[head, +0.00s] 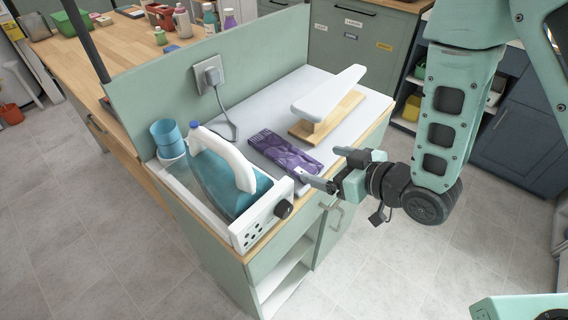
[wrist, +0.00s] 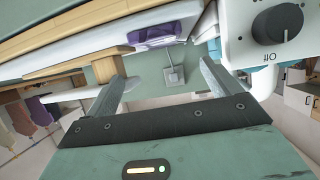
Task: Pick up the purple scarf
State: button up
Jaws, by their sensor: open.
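The purple scarf (head: 285,152) lies folded flat on the white top of the small cabinet in the head view, between the iron and the sleeve board. It also shows in the wrist view (wrist: 158,33), near the top centre, beyond my fingertips. My gripper (head: 338,168) is at the right front edge of the cabinet top, close to the scarf's near right end. In the wrist view my gripper (wrist: 165,75) has its two fingers spread apart with nothing between them. Whether a finger touches the scarf cannot be told.
A teal iron (head: 225,175) stands in a white station with a black knob (head: 283,209) left of the scarf. A sleeve board (head: 328,95) on a wooden base stands behind. A green panel (head: 250,60) with a socket (head: 209,74) closes the left side.

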aim_at(291, 156)
jog(key=b+x, duration=0.2)
jog(key=b, duration=0.1)
jog(key=shift+w+a+f, duration=0.15)
jog(key=shift+a+f, duration=0.05)
jog(key=shift+f, duration=0.1)
jog(key=shift+w+a+f+p, duration=0.1)
jog(key=shift+w+a+p, duration=0.5)
jog(key=shift+a+p, duration=0.1)
jog(key=shift+f+p+x, duration=0.1)
jog(key=shift+p+x, duration=0.4)
jog(key=shift+x, duration=0.9)
jog(key=shift+f+p+x, duration=0.15)
jog(key=shift+p+x, duration=0.35)
jog(key=shift+x, duration=0.85)
jog(key=shift+s, duration=0.1)
jog(key=c, duration=1.1)
